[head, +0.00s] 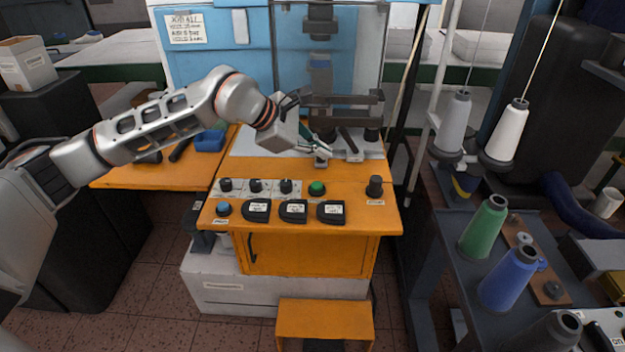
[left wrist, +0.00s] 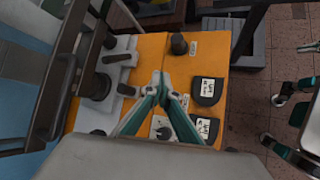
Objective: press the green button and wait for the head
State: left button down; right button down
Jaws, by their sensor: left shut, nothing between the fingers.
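The green button (head: 317,188) is a round cap on the orange front panel (head: 350,222) of the machine, in the head view. My left gripper (head: 328,150) is shut and empty. It is above and behind the button in the picture, apart from it, near the grey fixture. In the left wrist view its closed teal fingers (left wrist: 161,78) point over the orange panel; the button is not clearly made out there. The machine's head (head: 320,75) is up over the fixture. Teal and black finger parts, seemingly my right gripper (left wrist: 290,115), show at the right edge of the wrist view.
A tall black knob (head: 375,186) stands right of the button, with small dials (head: 256,186) to its left. Black labelled tabs (head: 331,211) and a blue button (head: 223,209) are in front. Thread cones (head: 484,228) stand on a dark cart at the right.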

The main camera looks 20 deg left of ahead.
aim_at(315, 186)
pick_arm(q)
jog(key=shift+w+a+r+y, duration=0.2)
jog(key=shift+w+a, duration=0.1)
jog(key=shift+a, duration=0.2)
jog(key=shift+w+a+r+y, duration=0.1)
jog(key=shift+w+a+r, duration=0.15)
jog(key=shift+a, duration=0.2)
pick_arm(e)
jog(key=shift+w, duration=0.2)
pick_arm(q)
jog(key=shift+f, duration=0.1)
